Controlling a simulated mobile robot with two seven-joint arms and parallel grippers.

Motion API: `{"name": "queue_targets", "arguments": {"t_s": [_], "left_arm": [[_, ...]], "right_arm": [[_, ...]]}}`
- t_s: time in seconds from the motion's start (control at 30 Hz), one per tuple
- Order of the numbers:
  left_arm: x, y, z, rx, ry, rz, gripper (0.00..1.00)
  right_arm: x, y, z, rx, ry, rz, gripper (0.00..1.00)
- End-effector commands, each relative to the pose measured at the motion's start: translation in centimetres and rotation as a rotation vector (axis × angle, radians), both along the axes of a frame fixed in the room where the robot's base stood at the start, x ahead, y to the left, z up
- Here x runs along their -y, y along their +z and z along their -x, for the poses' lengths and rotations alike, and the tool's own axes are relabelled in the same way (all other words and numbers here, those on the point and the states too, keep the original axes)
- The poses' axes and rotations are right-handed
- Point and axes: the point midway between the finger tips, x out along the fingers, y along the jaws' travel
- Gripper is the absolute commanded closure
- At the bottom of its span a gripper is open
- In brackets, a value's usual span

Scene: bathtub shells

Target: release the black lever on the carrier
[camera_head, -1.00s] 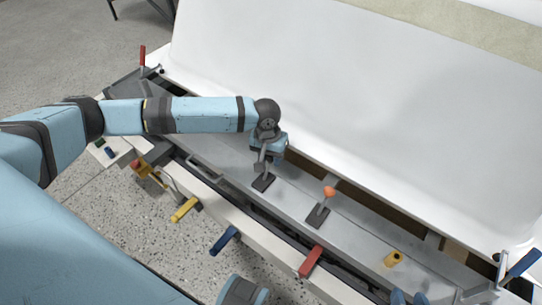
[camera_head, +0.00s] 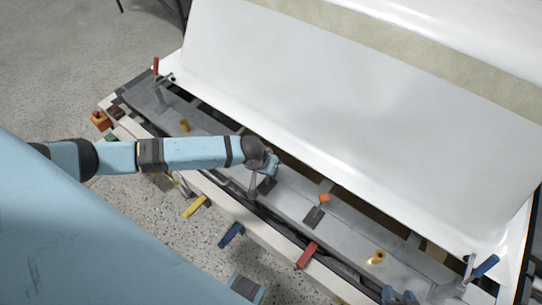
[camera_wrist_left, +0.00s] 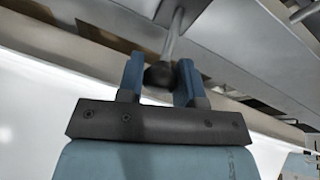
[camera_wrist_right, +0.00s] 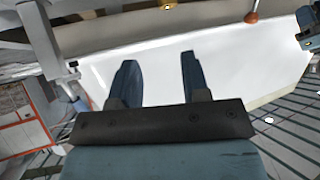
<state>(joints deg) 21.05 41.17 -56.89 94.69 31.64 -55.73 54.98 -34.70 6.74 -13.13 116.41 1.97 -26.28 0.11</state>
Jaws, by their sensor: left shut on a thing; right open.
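The carrier (camera_head: 205,127) is a long grey metal beam running diagonally along the tub shell. The black lever's round black knob (camera_wrist_left: 160,75) sits between the fingers of my left gripper (camera_wrist_left: 161,62), which is shut on it. A thin grey rod (camera_wrist_left: 175,35) runs from the knob to the carrier. In the head view my left wrist hides the knob; the lever's dark base plate (camera_head: 267,186) shows below it. My right gripper (camera_head: 400,297) is at the bottom edge, open and empty, as the right wrist view (camera_wrist_right: 156,66) shows.
A lever with an orange knob (camera_head: 324,198) stands on the carrier right of the black one. Yellow (camera_head: 195,206), blue (camera_head: 231,235) and red (camera_head: 307,255) handles stick out along the front edge. The large white tub shell (camera_head: 330,110) rises behind.

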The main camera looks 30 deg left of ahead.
Motion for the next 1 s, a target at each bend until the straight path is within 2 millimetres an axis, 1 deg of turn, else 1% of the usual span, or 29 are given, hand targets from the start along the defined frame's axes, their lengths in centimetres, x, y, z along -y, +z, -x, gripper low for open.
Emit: {"name": "queue_targets", "arguments": {"t_s": [0.03, 0.1, 0.17, 0.4, 0.6, 0.8, 1.0], "left_arm": [[0.0, 0.6, 0.7, 0.029, 0.002, 0.006, 1.0], [-0.1, 0.5, 1.2, 0.085, 0.002, 0.014, 1.0], [-0.2, 0.3, 1.7, 0.134, 0.003, 0.021, 1.0], [-0.4, -0.5, 3.2, 0.331, 0.005, 0.049, 1.0], [-0.6, -0.8, 4.1, 0.45, 0.004, 0.064, 1.0], [-0.7, -0.9, 4.5, 0.519, 0.003, 0.073, 1.0], [-0.7, -0.8, 4.6, 0.548, 0.001, 0.076, 1.0]], "right_arm": [[0.1, 1.5, -0.1, 0.013, 0.001, 0.005, 0.57], [0.1, 2.3, -0.2, 0.026, 0.005, 0.012, 0.57], [0.2, 2.6, -0.1, 0.033, 0.009, 0.017, 0.57], [0.4, 2.0, 0.4, 0.034, 0.023, 0.03, 0.57], [0.2, 1.3, 0.6, 0.022, 0.024, 0.026, 0.57], [0.1, 1.0, 0.5, 0.016, 0.022, 0.021, 0.57], [0.1, 1.2, 0.4, 0.019, 0.018, 0.018, 0.57]]}}
